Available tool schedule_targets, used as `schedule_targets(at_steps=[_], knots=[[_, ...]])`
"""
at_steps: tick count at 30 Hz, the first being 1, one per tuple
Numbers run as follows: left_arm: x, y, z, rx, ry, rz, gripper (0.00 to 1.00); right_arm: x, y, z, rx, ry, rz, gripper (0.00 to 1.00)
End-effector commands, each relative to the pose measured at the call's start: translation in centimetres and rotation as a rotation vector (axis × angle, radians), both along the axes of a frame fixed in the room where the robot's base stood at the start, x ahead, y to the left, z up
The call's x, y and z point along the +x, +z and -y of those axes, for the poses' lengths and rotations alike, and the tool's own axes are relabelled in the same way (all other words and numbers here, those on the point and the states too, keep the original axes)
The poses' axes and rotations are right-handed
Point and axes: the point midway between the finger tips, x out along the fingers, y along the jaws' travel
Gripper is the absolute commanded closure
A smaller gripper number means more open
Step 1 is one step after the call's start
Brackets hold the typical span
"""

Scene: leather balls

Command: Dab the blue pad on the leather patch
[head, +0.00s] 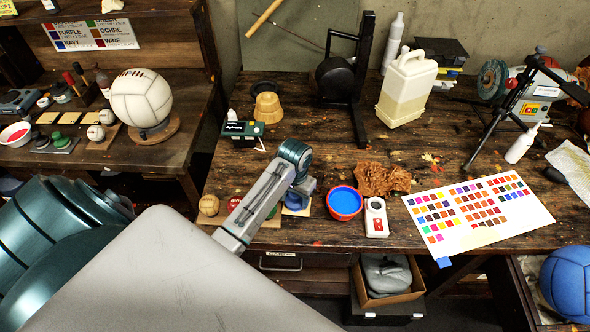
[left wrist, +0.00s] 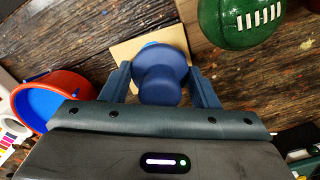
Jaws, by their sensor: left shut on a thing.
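My left gripper (left wrist: 165,88) is shut on the knob of the blue pad (left wrist: 162,75), seen between its two fingers in the left wrist view. The tan leather patch (left wrist: 126,50) lies on the bench beyond the pad and is partly covered by it. A brighter blue edge shows behind the pad, over the patch. I cannot tell if the pad touches the patch. In the head view my left gripper (head: 300,187) is above the patch (head: 290,212), left of a red-orange bowl of blue paint (head: 344,203). My right gripper is not in view.
A green ball (left wrist: 240,22) sits close to the gripper. A white device (head: 376,218), a crumpled brown leather piece (head: 383,178) and a colour chart (head: 478,214) lie to the right. A black stand (head: 355,110) and white jug (head: 407,90) are behind.

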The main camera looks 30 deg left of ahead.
Motion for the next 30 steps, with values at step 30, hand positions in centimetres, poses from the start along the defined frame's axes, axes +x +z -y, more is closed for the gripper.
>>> schedule_targets(at_steps=[30], knots=[[0.1, 2.4, 0.0, 0.001, 0.000, 0.002, 0.63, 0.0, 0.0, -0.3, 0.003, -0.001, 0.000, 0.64]])
